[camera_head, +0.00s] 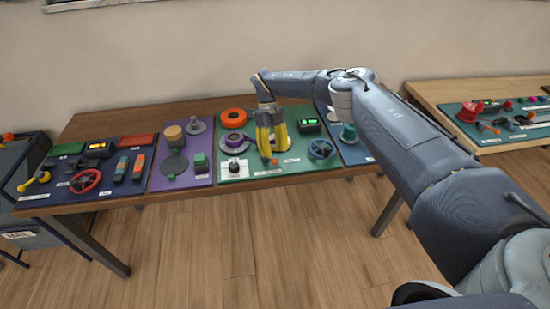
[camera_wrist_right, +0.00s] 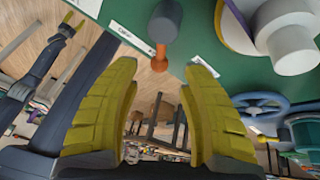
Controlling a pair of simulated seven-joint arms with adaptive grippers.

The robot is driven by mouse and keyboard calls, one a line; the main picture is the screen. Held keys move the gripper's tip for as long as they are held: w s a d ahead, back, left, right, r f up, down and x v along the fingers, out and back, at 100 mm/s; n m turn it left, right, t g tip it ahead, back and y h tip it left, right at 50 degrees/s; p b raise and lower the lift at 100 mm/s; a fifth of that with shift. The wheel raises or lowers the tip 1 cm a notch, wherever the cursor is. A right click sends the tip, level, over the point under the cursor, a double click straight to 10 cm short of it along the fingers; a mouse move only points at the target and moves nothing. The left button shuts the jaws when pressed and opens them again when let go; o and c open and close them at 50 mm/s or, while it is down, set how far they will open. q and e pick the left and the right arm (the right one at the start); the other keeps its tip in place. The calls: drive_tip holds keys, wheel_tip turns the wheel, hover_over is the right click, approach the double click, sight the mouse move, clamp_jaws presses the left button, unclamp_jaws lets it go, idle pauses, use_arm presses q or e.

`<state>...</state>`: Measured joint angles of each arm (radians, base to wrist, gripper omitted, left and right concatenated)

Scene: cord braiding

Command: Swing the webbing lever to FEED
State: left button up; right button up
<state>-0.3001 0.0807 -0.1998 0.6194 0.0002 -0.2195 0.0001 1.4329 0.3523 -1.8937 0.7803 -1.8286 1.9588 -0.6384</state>
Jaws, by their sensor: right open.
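A small lever with an orange tip (camera_head: 275,161) stands near the front edge of the green panel (camera_head: 293,166). I cannot read its label, so I cannot confirm that it is the webbing lever. In the right wrist view the lever (camera_wrist_right: 161,52) shows a dark rounded part and an orange end just ahead of the fingertips. My right gripper (camera_head: 271,152) points down over the panel with its yellow fingers apart. In the right wrist view the open gripper (camera_wrist_right: 160,82) holds nothing. What seems to be my left gripper (camera_wrist_right: 70,25) is small at the upper left there; its jaws are unclear.
A blue handwheel (camera_head: 321,149) stands right of the lever. An orange ring (camera_head: 233,117) and a white box with a dark knob (camera_head: 235,170) are to the left. A purple panel (camera_head: 166,181) adjoins on the left.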

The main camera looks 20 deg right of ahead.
drive_tip(key=v, duration=0.8)
idle(0.4)
